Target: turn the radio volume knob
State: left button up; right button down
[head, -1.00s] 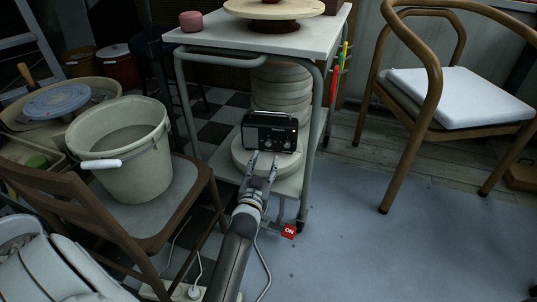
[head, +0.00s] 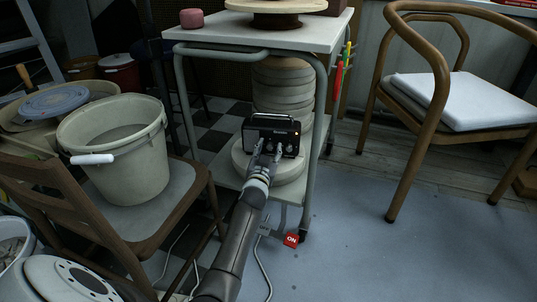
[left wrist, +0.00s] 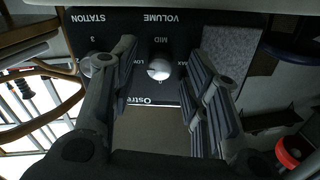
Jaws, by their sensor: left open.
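The black radio (head: 272,135) stands on a round pale plaster slab on the cart's lower shelf. Its front panel fills the top of the left wrist view (left wrist: 185,30), upside down, with the words VOLUME and STATION readable. The silver volume knob (left wrist: 159,69) shows between my left gripper's two fingers. My left gripper (head: 266,155) is open in front of the radio's face, with a finger on either side of the knob; I cannot tell whether they touch it. The station knob (left wrist: 92,65) is partly hidden by one finger. My right gripper is not in view.
Plaster slabs (head: 283,88) are stacked behind the radio, under the white cart top (head: 300,38). A bucket (head: 118,150) on a brown chair stands to the left. A wooden chair (head: 440,85) stands right; the blue-grey floor (head: 400,255) is clear.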

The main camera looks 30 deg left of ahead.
pick_arm(q)
jog(key=shift+w, duration=0.1)
grip_shut()
jog(key=shift+n, duration=0.4)
